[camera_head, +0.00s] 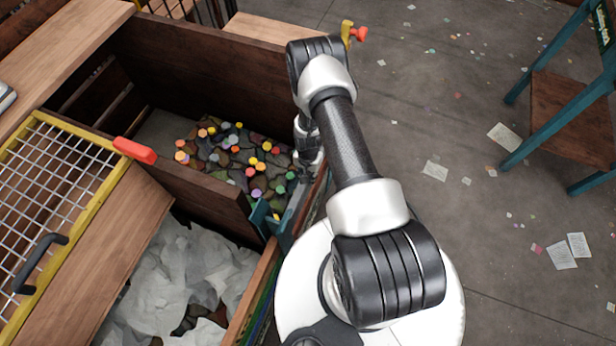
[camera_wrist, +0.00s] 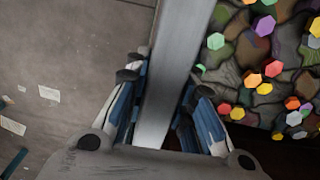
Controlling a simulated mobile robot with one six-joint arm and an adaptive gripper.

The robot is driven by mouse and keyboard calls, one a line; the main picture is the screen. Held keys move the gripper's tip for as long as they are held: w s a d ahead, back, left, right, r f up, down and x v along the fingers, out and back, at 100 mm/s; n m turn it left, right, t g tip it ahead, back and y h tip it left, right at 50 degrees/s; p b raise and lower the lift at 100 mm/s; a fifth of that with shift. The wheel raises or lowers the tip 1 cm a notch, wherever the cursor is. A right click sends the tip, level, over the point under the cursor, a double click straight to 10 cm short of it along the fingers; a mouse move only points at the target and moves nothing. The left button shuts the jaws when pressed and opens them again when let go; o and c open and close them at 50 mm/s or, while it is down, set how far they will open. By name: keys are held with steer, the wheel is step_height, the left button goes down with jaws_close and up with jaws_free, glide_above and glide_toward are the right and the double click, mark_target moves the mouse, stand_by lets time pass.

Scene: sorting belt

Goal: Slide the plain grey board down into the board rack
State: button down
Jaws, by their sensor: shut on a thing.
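My gripper (camera_wrist: 160,90) is shut on the plain grey board (camera_wrist: 178,60), with one blue-and-white finger on each side of it. The board shows in the wrist view as a long smooth grey strip, running from between the fingers up to the top edge. In the head view my gripper (camera_head: 308,158) points down at the right side of a wooden bin, and my arm hides much of this spot. A teal slotted bracket (camera_head: 264,222) stands just below and left of it there. I cannot tell whether this is the board rack. The board's lower edge is hidden.
The bin's wooden divider (camera_head: 205,195) separates colourful caps (camera_head: 228,155) from crumpled white sheets (camera_head: 185,275). A teal chair (camera_head: 565,110) stands right on open floor with scattered paper.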

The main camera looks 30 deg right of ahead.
step_height(320, 180, up, 38)
steer(key=p, duration=2.2)
steer(key=shift+r, duration=0.1)
